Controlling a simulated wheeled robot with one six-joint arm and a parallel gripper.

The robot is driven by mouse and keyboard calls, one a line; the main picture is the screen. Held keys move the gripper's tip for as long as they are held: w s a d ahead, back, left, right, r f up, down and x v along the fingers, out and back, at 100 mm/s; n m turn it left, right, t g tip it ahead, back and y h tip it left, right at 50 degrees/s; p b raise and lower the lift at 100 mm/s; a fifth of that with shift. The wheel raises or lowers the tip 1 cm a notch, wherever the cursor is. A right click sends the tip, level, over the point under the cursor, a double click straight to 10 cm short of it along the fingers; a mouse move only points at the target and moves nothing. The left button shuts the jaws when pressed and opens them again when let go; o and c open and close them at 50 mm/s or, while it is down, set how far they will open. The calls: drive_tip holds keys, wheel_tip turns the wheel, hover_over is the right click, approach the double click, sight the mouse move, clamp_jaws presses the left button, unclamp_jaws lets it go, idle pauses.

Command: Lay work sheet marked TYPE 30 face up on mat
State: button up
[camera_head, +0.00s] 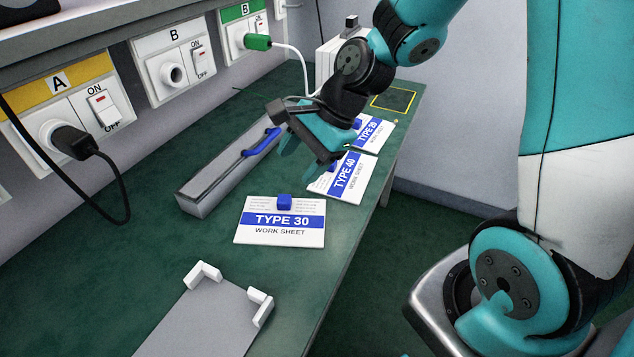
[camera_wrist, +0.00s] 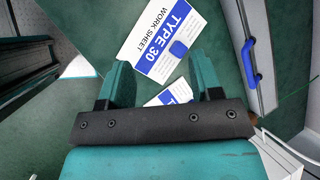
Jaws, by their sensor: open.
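The TYPE 30 work sheet (camera_head: 279,232) lies face up on the green bench, with a blue knob (camera_head: 284,202) near its top edge. It also shows in the wrist view (camera_wrist: 160,35), ahead of my fingers. My gripper (camera_head: 305,152) is open and empty, above the bench and behind the TYPE 30 sheet, close over the TYPE 40 sheet (camera_head: 350,180). In the wrist view my gripper's two fingers (camera_wrist: 158,82) stand apart. A grey mat (camera_head: 205,325) with white corner pieces (camera_head: 204,273) lies at the front of the bench; its near part is cut off.
A grey box with a blue handle (camera_head: 220,175) stands left of the sheets. The TYPE 20 sheet (camera_head: 375,133) lies beyond TYPE 40. A yellow-outlined square (camera_head: 393,101) marks the far bench. Wall sockets hold a black plug (camera_head: 72,142) and a green plug (camera_head: 257,42).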

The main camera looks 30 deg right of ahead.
drive_tip(key=s+a+r+n+g+h, duration=0.1)
drive_tip(key=s+a+r+n, duration=0.2)
drive_tip(key=s+n, duration=0.5)
drive_tip(key=s+a+r+n+g, duration=0.1)
drive_tip(key=s+a+r+n, duration=0.2)
drive_tip(key=n, duration=1.1)
drive_tip(key=s+r, duration=0.3)
drive_tip(key=s, duration=0.2)
drive_tip(key=shift+s+a+r+h, duration=0.2)
drive_tip(key=shift+s+h, duration=0.1)
drive_tip(key=shift+h, duration=0.1)
